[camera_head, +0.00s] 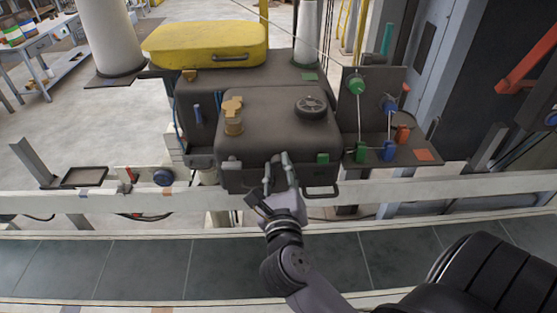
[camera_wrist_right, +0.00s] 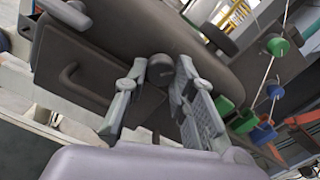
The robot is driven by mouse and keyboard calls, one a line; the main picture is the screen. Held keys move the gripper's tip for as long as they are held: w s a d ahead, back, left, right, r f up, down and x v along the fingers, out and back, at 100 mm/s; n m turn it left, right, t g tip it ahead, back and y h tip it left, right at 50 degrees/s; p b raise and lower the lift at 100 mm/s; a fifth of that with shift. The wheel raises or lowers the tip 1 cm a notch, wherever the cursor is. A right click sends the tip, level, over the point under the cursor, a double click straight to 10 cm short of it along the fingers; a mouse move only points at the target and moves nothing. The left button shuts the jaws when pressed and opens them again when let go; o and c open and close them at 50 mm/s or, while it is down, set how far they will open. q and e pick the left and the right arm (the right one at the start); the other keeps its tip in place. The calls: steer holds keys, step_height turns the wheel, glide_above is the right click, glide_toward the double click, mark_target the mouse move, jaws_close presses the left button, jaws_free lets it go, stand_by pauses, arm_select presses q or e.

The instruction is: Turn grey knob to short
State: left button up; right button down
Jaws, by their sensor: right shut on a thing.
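The grey knob (camera_wrist_right: 160,69) is a small dark round knob on the front of the dark machine box (camera_head: 275,125). It shows between my fingertips in the right wrist view. In the head view my fingers cover it, and its pointer and any labels cannot be made out. My right gripper (camera_head: 278,169) is at the lower front face of the box, with its fingers closed around the knob. The gripper also shows in the right wrist view (camera_wrist_right: 161,75). My left gripper is not in view.
A black handwheel (camera_head: 311,106) and an orange fitting (camera_head: 233,124) sit on top of the box. A green block (camera_head: 322,158) and a handle (camera_head: 322,193) are right of my gripper. A pale rail (camera_head: 400,188) runs across below. A yellow lid (camera_head: 205,43) lies behind.

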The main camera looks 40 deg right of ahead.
steer(key=shift+r+n+p, duration=0.3)
steer(key=shift+n+p, duration=0.6)
steer(key=shift+n, duration=0.1)
steer(key=shift+f+n+p, duration=0.1)
steer(key=shift+n+p, duration=0.5)
steer(key=shift+n, duration=0.2)
steer(key=shift+f+n, duration=0.1)
steer(key=shift+n, duration=0.7)
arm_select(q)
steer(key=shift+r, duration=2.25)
arm_select(e)
steer(key=shift+n, duration=1.1)
steer(key=c, duration=1.3)
jaws_free()
